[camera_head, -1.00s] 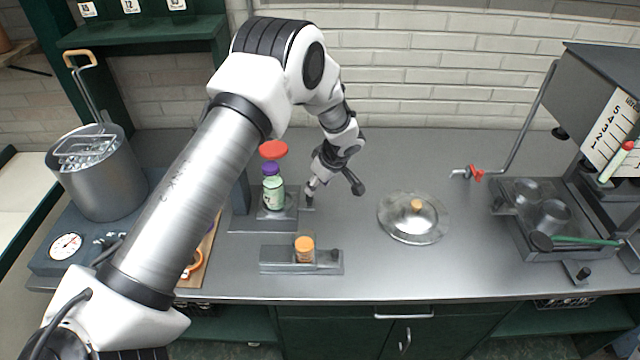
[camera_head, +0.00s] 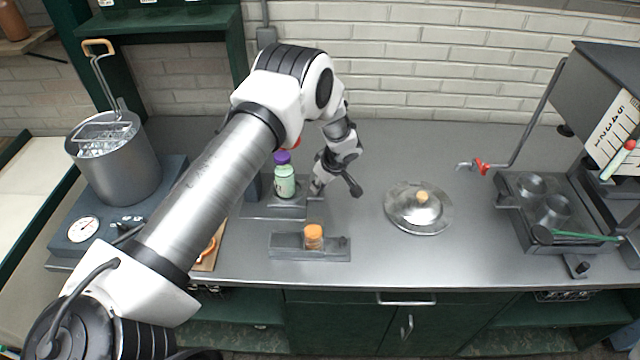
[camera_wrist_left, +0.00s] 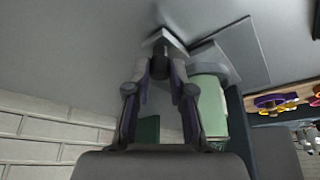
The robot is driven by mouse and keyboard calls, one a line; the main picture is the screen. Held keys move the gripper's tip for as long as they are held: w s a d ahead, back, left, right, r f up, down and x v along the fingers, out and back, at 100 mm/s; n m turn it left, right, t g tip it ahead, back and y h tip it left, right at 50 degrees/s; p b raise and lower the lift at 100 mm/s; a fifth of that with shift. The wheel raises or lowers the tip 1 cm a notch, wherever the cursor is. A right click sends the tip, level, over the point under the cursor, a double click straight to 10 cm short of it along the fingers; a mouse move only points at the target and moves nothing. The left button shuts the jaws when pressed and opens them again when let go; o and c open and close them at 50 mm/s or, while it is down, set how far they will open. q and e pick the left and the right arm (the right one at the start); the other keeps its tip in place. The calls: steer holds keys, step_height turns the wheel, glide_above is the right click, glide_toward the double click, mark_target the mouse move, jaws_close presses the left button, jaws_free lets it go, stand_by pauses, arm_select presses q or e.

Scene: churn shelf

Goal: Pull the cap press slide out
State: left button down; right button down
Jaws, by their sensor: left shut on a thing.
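The cap press (camera_head: 258,209) stands on the counter left of centre in the head view, partly behind my left arm. A pale green bottle (camera_head: 285,184) with a purple cap stands upright on the press's slide. The bottle also shows in the left wrist view (camera_wrist_left: 211,108), right of the fingers. My left gripper (camera_head: 317,188) is at the right side of the slide. The press's red knob (camera_head: 297,143) is nearly all hidden by my arm. My right gripper is out of view.
A grey holder (camera_head: 283,254) with an orange-capped jar (camera_head: 313,236) lies in front of the press. A domed glass lid (camera_head: 405,215) lies to the right. A metal pot (camera_head: 110,160) stands at left, a machine with cups (camera_head: 550,210) at right. The counter between is clear.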

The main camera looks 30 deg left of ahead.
arm_select(q)
steer(key=w+d+b, duration=0.1)
steer(key=d+b, duration=0.2)
steer(key=w+d+b, duration=0.2)
steer(key=d, duration=0.1)
steer(key=w+d+b, duration=0.2)
steer(key=d+b, duration=0.1)
steer(key=shift+w+f+b, duration=0.15)
steer(key=shift+f+b, duration=0.15)
steer(key=shift+f, duration=0.1)
steer(key=shift+w+d+r, duration=0.2)
steer(key=shift+d, duration=0.2)
steer(key=c, duration=1.1)
jaws_free()
steer(key=shift+o, duration=0.4)
steer(key=shift+w+a+f, duration=0.1)
steer(key=shift+w, duration=0.05)
steer(key=w+v, duration=0.1)
steer(key=v, duration=1.1)
steer(key=shift+s, duration=0.35)
